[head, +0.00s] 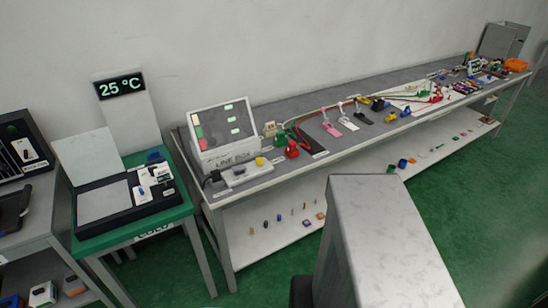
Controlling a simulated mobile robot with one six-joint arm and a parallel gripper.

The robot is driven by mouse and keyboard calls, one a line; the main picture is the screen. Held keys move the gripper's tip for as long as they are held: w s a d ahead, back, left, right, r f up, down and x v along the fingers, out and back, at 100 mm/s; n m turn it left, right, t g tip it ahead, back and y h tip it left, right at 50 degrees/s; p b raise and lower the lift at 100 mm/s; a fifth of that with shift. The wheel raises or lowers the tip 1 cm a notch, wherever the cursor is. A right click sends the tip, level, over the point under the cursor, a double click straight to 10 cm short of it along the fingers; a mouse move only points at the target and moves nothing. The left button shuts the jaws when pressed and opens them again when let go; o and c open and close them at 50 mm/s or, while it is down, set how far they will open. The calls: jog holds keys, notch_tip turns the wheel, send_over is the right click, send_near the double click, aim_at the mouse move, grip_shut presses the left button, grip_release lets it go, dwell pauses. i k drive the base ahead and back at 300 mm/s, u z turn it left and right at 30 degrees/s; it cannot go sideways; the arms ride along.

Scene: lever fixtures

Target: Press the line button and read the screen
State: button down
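A white box labelled "LINE BOX" (232,160) stands at the near left end of the long bench. Its tilted grey screen (216,115) shows several small pale green patches and a red patch at the left; any writing is too small to read. In front of it lies a low pale unit (238,176) with a dark cable at its left. A round yellow button-like part (260,161) is at its right end; I cannot tell whether this is the line button. My gripper is not in view.
The long bench (330,158) carries red and green parts, levers and cables rightward. A black display (120,87) reading "25 °C" stands behind the green table (130,233) at left. A large pale block, which may be mine, fills the lower middle. Green floor is open at right.

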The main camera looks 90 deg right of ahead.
aim_at(259, 160)
jog(key=u, duration=0.35)
jog(key=k, duration=0.15)
jog(key=z, duration=2.15)
jog(key=i, duration=0.55)
jog(key=z, duration=0.1)
jog(key=k, duration=0.55)
jog(key=u, duration=0.05)
